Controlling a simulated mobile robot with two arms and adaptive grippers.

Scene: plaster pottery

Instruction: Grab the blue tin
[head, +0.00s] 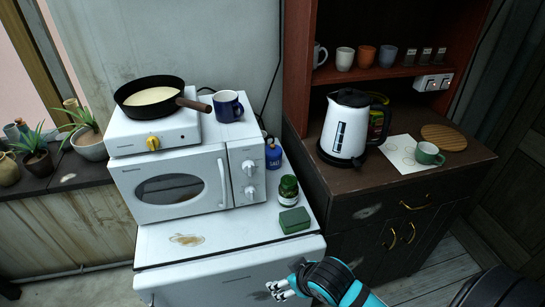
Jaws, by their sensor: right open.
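A blue tin (273,153) with a white label reading SALT stands upright on the white cabinet top, just right of the microwave (185,185). A green jar (288,191) with a dark lid stands in front of it, and a small green box (294,220) lies nearer the front edge. My right gripper (279,288) is open and empty at the bottom, in front of the white cabinet (229,268), well short of the tin. My left gripper is not in view.
A pan (150,97) sits on a hotplate on the microwave, next to a blue mug (228,107). A dark wooden cabinet (420,185) on the right bears a kettle (345,125) and a green cup (429,153). The white top's front left is clear except for a stain.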

